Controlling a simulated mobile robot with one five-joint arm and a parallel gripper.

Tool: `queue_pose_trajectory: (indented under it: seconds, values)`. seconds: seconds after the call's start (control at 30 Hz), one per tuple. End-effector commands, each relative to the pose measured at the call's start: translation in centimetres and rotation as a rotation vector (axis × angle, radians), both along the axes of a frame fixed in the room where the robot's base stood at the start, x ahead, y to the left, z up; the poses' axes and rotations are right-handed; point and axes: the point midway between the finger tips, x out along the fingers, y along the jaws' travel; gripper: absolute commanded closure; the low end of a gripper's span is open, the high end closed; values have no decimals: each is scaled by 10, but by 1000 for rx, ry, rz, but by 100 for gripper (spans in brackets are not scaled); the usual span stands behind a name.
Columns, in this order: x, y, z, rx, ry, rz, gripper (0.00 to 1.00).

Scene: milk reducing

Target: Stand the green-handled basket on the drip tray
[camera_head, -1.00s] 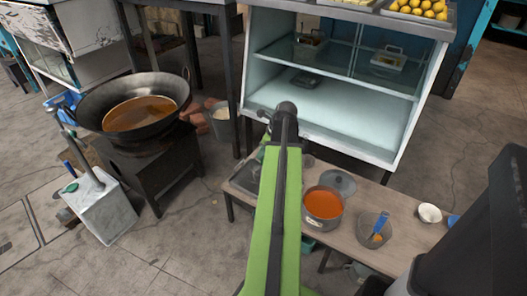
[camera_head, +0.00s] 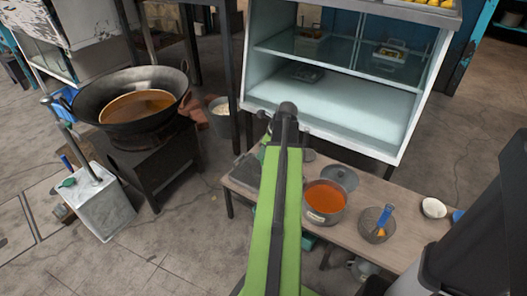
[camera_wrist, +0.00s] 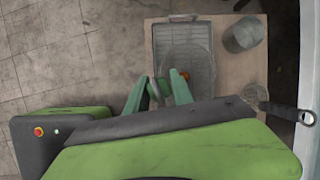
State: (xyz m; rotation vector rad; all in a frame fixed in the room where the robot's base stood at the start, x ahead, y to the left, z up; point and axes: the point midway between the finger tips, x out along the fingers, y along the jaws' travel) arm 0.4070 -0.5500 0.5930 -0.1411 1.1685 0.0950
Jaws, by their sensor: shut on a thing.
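My gripper (camera_wrist: 160,88) has green fingers and is shut on the green handle (camera_wrist: 155,88) of a mesh basket. The basket (camera_wrist: 188,62) is a see-through oval in the wrist view, beyond the fingertips and over the drip tray. The drip tray (camera_wrist: 205,32) is a dark rectangle with a grate on the wooden table. I cannot tell whether the basket touches the tray or hangs above it. In the head view the left part of the drip tray (camera_head: 243,172) shows at the table's left end. My green arm hides the basket and fingertips there.
A glass cabinet (camera_head: 330,90) stands behind. A wok of oil (camera_head: 130,105) stands left on a dark stove.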

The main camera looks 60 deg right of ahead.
Motion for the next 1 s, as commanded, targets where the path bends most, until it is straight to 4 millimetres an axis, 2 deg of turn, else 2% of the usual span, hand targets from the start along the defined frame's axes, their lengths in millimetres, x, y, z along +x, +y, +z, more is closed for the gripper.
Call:
queue_pose_trajectory:
  seconds: [0.13, 0.17, 0.33, 0.67, 0.77, 1.0]
  values:
    - [0, 0, -4, -1, 0, 0, 100]
    - [0, 0, -3, -1, 0, 0, 69]
    - [0, 0, -3, 0, 0, 0, 46]
    - [-1, 0, 0, 0, 0, -1, 46]
    - [-5, 0, 13, 1, 0, -2, 46]
    - [-26, 0, 68, 1, 0, -2, 46]
